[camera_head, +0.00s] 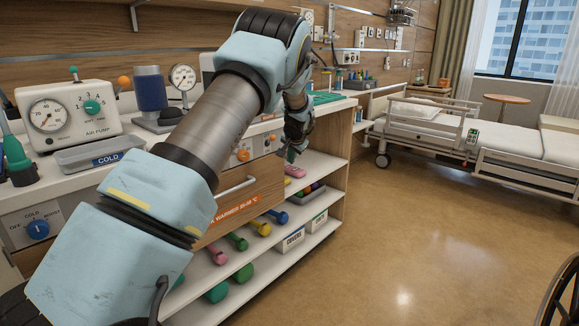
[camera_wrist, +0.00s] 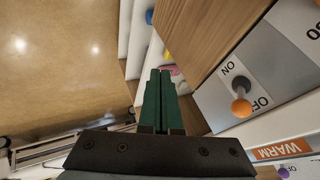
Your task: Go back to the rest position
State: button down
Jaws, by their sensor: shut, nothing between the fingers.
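My gripper (camera_head: 290,152) is in front of the counter unit, close to its right end and just below the counter top. In the wrist view my gripper (camera_wrist: 160,74) shows two dark green fingers pressed together with nothing between them. My arm reaches across the head view from the lower left and hides part of the counter and drawer. An orange-knobbed switch (camera_wrist: 241,106) on the unit's front panel is to the right of the fingers in the wrist view, apart from them.
The drawer (camera_head: 245,200) has a handle sticking out. Open shelves (camera_head: 285,255) below hold dumbbells and boxes. A bed (camera_head: 440,120) stands at the back right. The floor (camera_head: 420,240) between is clear.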

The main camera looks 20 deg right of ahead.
jog(key=s+a+r+n+g+p, duration=0.1)
jog(key=s+a+r+n+p, duration=0.2)
jog(key=a, duration=0.5)
jog(key=s+a+r+n+g+y+p, duration=0.1)
jog(key=s+a+r, duration=0.35)
jog(key=a, duration=0.35)
jog(key=s+a+r+n+g+p, duration=0.1)
jog(key=s+a+r+p, duration=0.2)
jog(key=s+a, duration=0.35)
jog(key=s+a+r+n+g+p, duration=0.1)
jog(key=s+a+r+n+p, duration=0.1)
jog(key=s+a, duration=0.5)
jog(key=s+a+r+n+g+p, duration=0.1)
jog(key=s+a+r+n+p, duration=0.1)
jog(key=s+a, duration=0.6)
jog(key=s, duration=0.6)
jog(key=shift+s+n+g, duration=0.3)
jog(key=shift+s, duration=0.1)
